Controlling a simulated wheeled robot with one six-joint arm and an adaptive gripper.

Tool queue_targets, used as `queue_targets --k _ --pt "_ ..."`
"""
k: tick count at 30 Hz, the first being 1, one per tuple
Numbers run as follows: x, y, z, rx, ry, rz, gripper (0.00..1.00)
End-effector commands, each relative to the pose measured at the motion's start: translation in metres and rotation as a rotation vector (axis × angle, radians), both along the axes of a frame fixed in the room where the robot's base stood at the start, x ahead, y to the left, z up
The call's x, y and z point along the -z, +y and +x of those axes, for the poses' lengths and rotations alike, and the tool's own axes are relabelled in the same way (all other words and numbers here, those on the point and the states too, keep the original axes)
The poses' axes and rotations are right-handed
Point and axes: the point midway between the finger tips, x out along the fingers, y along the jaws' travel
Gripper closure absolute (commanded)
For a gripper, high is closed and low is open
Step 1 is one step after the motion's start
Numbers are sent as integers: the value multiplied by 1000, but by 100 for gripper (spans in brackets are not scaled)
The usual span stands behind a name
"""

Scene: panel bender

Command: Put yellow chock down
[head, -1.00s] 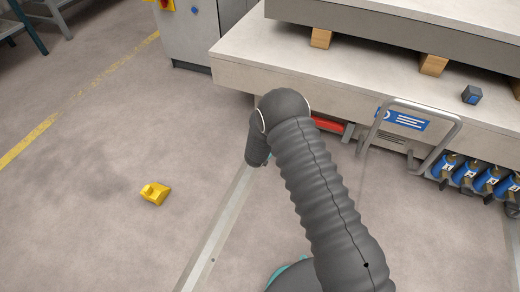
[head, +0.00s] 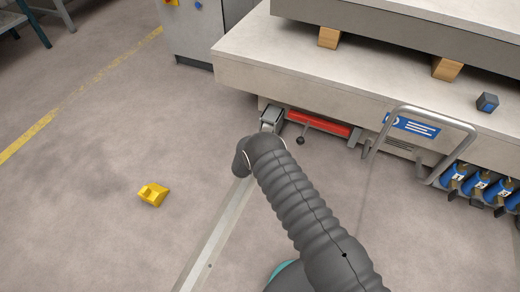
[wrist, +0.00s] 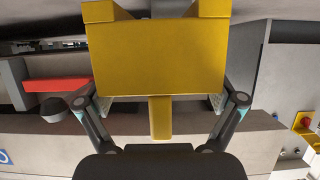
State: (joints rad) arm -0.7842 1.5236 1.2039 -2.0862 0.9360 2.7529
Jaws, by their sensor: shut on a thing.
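A yellow chock (wrist: 158,58) fills the upper middle of the wrist view. It has a broad flat face, two raised ends at the top and a narrow tab pointing down. My gripper (wrist: 160,104) is shut on it, with one finger at each side. In the head view my arm hides the gripper and the held chock. A second yellow chock (head: 153,195) lies on the open floor left of my arm.
A pale rail (head: 222,232) runs along the floor to a machine base (head: 245,78). A red bar (head: 320,123), a metal handle (head: 472,128) and blue numbered items (head: 482,184) line its front.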

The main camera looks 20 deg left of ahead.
Motion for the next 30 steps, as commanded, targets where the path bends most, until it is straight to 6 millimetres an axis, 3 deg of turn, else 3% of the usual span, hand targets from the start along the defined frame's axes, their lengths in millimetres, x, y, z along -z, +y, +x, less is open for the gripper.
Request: queue_targets --k 6,18,30 --pt "10 16 8 -1 -2 0 57" --pt "49 17 9 0 -1 1 57" --pt "54 17 8 0 -1 0 57"
